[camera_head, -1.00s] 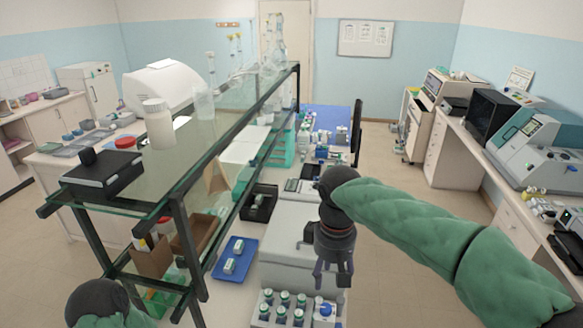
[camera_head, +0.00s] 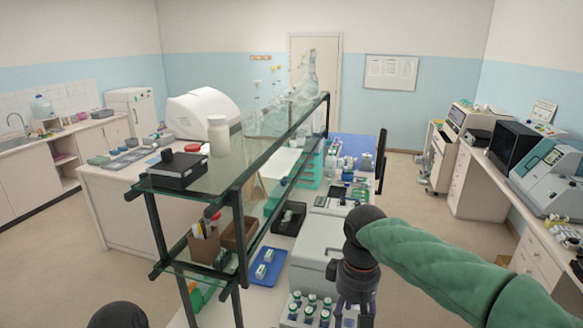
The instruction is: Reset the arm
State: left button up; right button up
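My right arm comes in from the right in its green sleeve. Its wrist is bent down and my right gripper (camera_head: 352,306) hangs over the bench by a rack of capped vials (camera_head: 310,305). The fingers point down and run toward the bottom edge, and the tips are hard to make out. No object shows between them. Of my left arm only a dark rounded joint (camera_head: 118,315) shows at the bottom left; the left gripper is out of view.
A glass shelf with a dark frame (camera_head: 238,190) stands left of my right arm, holding a white bottle (camera_head: 218,136) and a black box (camera_head: 180,170). A grey box-shaped device (camera_head: 316,245) and a blue tray (camera_head: 266,268) are on the bench. Floor is open at right (camera_head: 405,190).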

jog(key=a+f+m+y, duration=0.3)
jog(key=f, duration=2.6)
jog(key=s+f+m+y, duration=0.1)
jog(key=s+f+m, duration=0.4)
jog(key=s+f, duration=1.15)
pick_arm(q)
notch_tip(320, 180, down, 21)
jog(key=b, duration=2.1)
jog(key=shift+w, duration=0.4)
pick_arm(e)
notch_tip(320, 180, down, 22)
jog(key=shift+w+d+r, duration=0.15)
jog(key=shift+w+r, duration=0.05)
jog(key=shift+w, duration=0.25)
